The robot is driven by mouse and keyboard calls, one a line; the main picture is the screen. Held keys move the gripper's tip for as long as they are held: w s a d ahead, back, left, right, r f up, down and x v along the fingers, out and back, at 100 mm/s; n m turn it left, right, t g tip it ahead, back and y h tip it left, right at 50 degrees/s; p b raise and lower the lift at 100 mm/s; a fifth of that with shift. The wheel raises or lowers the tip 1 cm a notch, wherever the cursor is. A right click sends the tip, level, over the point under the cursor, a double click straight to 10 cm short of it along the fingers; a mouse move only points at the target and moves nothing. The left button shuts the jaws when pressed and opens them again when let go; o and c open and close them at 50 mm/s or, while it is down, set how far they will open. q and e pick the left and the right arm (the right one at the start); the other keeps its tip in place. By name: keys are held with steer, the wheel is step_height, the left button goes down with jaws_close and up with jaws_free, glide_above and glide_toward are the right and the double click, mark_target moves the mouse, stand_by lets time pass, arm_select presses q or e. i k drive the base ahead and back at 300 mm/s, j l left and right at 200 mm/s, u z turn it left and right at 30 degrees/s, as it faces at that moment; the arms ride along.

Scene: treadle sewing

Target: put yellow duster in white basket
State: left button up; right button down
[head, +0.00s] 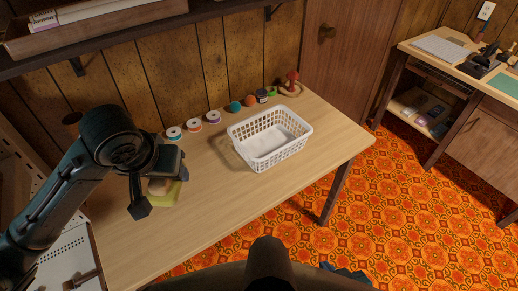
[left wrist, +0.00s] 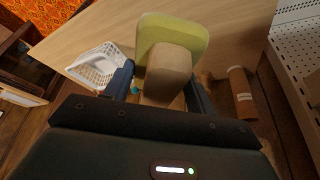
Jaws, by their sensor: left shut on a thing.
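The yellow duster (head: 170,195) has a yellow-green pad and a tan block-shaped handle. My left gripper (head: 160,187) is shut on the duster over the left part of the table. The left wrist view shows the duster (left wrist: 178,38) with its tan handle between the dark fingers. I cannot tell whether it touches the tabletop. The white basket (head: 270,140) is a rectangular plastic lattice, upright and empty, right of the duster. The basket also shows in the left wrist view (left wrist: 95,65). Of my right arm, dark parts show at the bottom edge; its jaw opening cannot be made out.
Several thread spools (head: 194,125) and small coloured items (head: 250,101) line the table's back edge. A pincushion-like red item (head: 292,80) stands at the back right corner. The tabletop (head: 215,185) between duster and basket is clear. A shelf (head: 90,38) overhangs the back left.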

mark_target(263, 151)
steer(key=i+l+u, duration=0.15)
steer(key=l, duration=0.2)
steer(key=i+l+u, duration=0.1)
steer(key=i+l, duration=0.15)
steer(key=i+l+u, duration=0.15)
steer(key=l, duration=0.3)
steer(key=i+l+u, duration=0.15)
steer(key=l, duration=0.25)
steer(key=i+l+u, duration=0.1)
steer(key=l, duration=0.3)
steer(key=i, duration=0.05)
